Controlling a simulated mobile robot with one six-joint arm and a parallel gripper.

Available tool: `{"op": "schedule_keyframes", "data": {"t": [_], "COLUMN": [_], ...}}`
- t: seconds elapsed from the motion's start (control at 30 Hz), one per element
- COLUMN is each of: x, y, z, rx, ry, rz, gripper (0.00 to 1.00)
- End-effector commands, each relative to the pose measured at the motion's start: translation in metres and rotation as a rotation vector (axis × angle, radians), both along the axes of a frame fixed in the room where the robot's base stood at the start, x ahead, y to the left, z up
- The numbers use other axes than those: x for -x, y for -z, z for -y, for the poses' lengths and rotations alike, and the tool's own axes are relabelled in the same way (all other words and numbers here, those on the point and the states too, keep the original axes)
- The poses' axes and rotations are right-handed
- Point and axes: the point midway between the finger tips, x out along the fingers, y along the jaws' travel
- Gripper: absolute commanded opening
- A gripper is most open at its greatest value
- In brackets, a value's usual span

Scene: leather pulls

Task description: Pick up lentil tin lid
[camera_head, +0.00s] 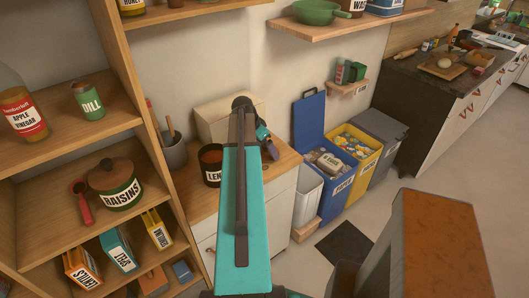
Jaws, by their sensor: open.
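The lentil tin (211,173) is a dark round tin with a pale label reading "LEN", standing on a wooden counter left of my arm. My arm covers the right part of its label. Its top shows a dark rim around a brown surface; I cannot tell whether that is the lid or the contents. No separate lid is clearly visible. My gripper (270,148) is small and partly hidden behind my teal arm, over the counter to the right of the tin. It is open, with nothing visible in it.
A grey utensil pot (173,152) and a cream box (215,120) stand near the tin. Wooden shelves with a raisins pot (118,186) rise at left. Blue, yellow and grey bins (376,172) stand right of the counter. A shelf (345,26) hangs above.

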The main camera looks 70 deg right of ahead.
Motion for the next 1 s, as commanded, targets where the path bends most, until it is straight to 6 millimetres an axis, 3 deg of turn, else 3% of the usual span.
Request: {"op": "schedule_keyframes", "data": {"t": [0.73,0.9,1.0], "x": [0.0029,0.0029,0.0031], "y": [0.0080,0.0079,0.0077], "z": [0.0030,0.0031,0.0031], "rx": [0.000,0.000,0.000], "ry": [0.002,0.002,0.002], "rz": [0.000,0.000,0.000], "gripper": [0.95,0.69,0.68]}}
